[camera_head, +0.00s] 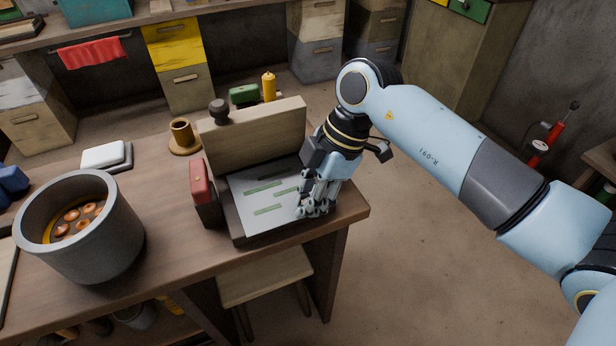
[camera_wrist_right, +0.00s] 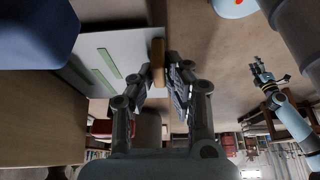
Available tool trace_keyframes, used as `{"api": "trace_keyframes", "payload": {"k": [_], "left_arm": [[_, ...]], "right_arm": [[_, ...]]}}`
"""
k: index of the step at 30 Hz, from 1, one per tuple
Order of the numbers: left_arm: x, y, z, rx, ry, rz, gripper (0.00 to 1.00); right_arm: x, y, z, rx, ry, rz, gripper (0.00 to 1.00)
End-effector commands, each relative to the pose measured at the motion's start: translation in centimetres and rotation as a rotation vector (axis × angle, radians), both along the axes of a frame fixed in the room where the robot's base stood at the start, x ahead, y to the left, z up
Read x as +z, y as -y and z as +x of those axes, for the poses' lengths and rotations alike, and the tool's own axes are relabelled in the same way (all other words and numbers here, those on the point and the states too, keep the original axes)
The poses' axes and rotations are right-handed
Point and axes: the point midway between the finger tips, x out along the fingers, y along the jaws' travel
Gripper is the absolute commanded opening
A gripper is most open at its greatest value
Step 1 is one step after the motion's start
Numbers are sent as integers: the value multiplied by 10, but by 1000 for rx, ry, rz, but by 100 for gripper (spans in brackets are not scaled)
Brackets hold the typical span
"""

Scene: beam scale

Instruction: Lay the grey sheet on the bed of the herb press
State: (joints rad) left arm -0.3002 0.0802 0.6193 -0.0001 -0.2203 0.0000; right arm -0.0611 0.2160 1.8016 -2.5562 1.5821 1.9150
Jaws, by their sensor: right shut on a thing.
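The grey sheet (camera_head: 262,196) with several green strips lies flat on or just over the dark bed of the herb press (camera_head: 236,229); I cannot tell whether it touches all over. The press's wooden lid (camera_head: 255,136), with a dark knob, stands raised behind it. My right gripper (camera_head: 312,208) is at the sheet's right edge. In the right wrist view my right gripper (camera_wrist_right: 158,88) is shut on a tan grip strip (camera_wrist_right: 158,60) at the edge of the sheet (camera_wrist_right: 118,52). My left gripper (camera_wrist_right: 264,73) is small there, its jaws unclear.
A red block (camera_head: 203,190) stands against the press's left side. A grey pot (camera_head: 82,250) with round pieces inside stands at the left. A brass cup (camera_head: 182,134) and a white pad (camera_head: 103,155) are behind. Floor lies beyond the table's right edge.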

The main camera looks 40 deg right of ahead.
Motion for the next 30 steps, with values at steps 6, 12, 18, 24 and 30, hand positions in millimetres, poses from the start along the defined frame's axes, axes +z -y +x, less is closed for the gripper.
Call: {"api": "trace_keyframes", "payload": {"k": [6,12,18,24,30], "left_arm": [[0,0,0,0,0,0,40],[-1,0,0,0,0,0,40],[-2,0,0,0,1,0,40],[-3,0,0,0,1,0,40],[-3,0,1,0,1,0,40]], "right_arm": [[0,0,0,0,0,0,0],[-4,0,0,0,0,0,0],[-8,0,0,0,1,1,0],[-12,0,0,0,0,0,0],[-12,0,0,0,0,0,30]]}}
